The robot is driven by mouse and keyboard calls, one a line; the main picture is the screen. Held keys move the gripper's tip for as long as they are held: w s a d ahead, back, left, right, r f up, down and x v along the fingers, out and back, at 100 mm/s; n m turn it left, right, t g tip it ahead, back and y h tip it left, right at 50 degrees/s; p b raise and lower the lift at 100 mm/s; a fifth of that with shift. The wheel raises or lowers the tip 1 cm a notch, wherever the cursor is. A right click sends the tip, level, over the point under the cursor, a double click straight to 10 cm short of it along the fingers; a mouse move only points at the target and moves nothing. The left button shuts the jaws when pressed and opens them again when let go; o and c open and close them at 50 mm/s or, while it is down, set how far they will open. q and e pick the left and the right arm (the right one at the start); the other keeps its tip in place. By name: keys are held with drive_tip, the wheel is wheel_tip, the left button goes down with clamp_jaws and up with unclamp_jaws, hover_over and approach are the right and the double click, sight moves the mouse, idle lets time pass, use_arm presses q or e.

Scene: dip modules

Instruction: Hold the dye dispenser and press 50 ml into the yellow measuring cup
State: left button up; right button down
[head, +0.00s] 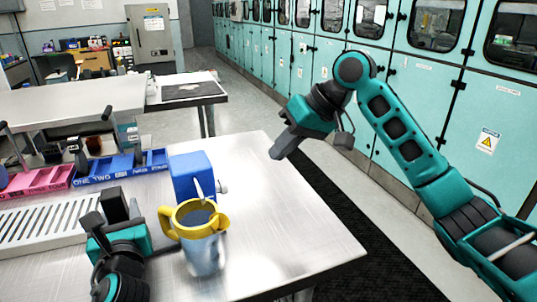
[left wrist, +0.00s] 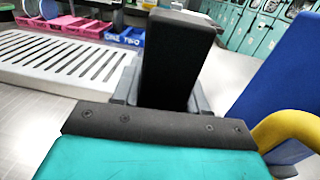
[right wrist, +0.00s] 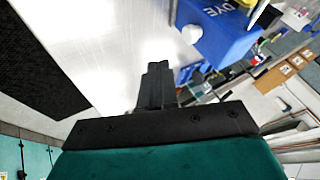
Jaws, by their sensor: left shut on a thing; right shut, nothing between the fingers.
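The blue dye dispenser (head: 190,168) stands upright on the steel table, with a white knob (head: 222,187) on its side; it also shows in the right wrist view (right wrist: 225,35), lettered DYE. The yellow measuring cup (head: 165,222) stands in front of it, with a clear lower body. I cannot tell whether that block joins the dispenser. My right gripper (head: 283,142) is shut and empty, raised to the right of the dispenser, apart from it.
A slotted metal rack (head: 45,222) lies left of my left gripper. Behind it are a blue bin (head: 120,170) and a pink bin (head: 38,181). The table right of the cup is clear up to its edge. Teal cabinets (head: 290,75) line the back.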

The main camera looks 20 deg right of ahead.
sight(224, 184)
drive_tip(key=w+a+f, duration=0.2)
drive_tip(key=a+f, duration=0.4)
drive_tip(key=a, duration=0.2)
drive_tip(key=shift+w+f, duration=0.2)
drive_tip(key=shift+f, duration=0.05)
drive_tip(key=shift+s+a, duration=0.1)
drive_tip(key=shift+a, duration=1.15)
use_arm(q)
drive_tip(key=shift+d, duration=0.1)
use_arm(e)
drive_tip(key=shift+a, duration=0.15)
use_arm(q)
drive_tip(key=shift+d, duration=0.1)
use_arm(e)
drive_tip(key=shift+s, duration=0.1)
use_arm(q)
drive_tip(key=shift+a, duration=0.2)
use_arm(e)
drive_tip(key=s+d+r, duration=0.2)
drive_tip(key=d+r, duration=0.6)
drive_tip(key=d, duration=0.1)
drive_tip(key=shift+s+d, duration=0.35)
